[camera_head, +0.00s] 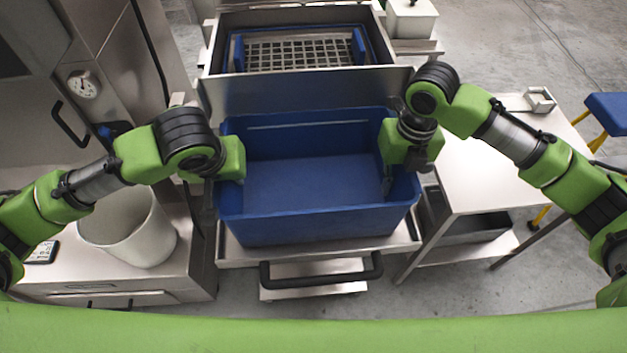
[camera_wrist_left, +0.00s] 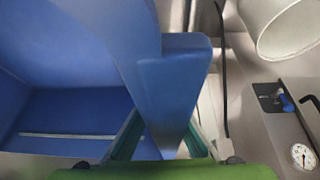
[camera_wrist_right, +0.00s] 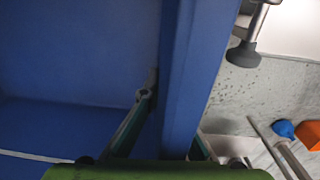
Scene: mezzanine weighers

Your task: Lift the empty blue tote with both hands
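The blue tote (camera_head: 315,221) stands upright on a low steel surface; its inside is empty. My left gripper (camera_head: 232,172) is at its left wall. In the left wrist view, the fingers (camera_wrist_left: 160,140) sit on both sides of the blue wall (camera_wrist_left: 172,85), close against it, tips partly hidden. My right gripper (camera_head: 388,180) is at the right wall, one finger inside the tote. In the right wrist view, that finger (camera_wrist_right: 140,108) leans against the wall (camera_wrist_right: 190,80); the other is mostly hidden behind it. No gap shows under the tote.
Behind the tote is a steel bin (camera_head: 300,18) with a grid inside. A white bucket (camera_head: 128,232) stands on the left counter, a steel side table (camera_head: 495,190) on the right. A black handle bar (camera_head: 320,275) is in front. A blue stool (camera_head: 608,112) stands far right.

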